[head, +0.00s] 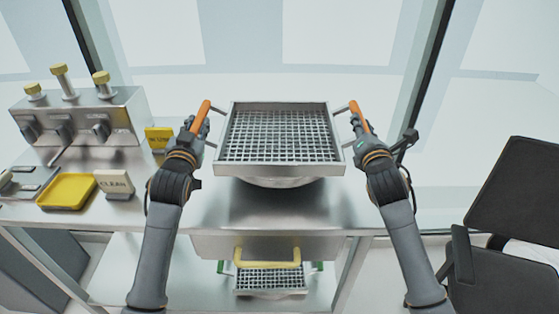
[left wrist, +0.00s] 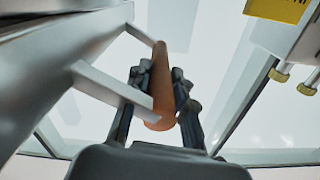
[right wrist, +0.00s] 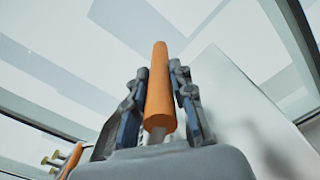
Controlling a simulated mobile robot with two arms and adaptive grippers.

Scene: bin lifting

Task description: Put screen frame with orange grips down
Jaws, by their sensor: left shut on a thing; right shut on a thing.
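The screen frame (head: 280,160) is a square metal frame with a wire grid and an orange grip on each side. In the head view it is level above the steel table, with a round metal bowl-like part (head: 278,182) showing beneath it. My left gripper (head: 195,128) is shut on the left orange grip (left wrist: 160,85). My right gripper (head: 362,130) is shut on the right orange grip (right wrist: 158,90). Whether the frame touches the round part is hidden.
The steel table (head: 235,210) has bare room in front of the frame. A black chair (head: 510,200) stands right.

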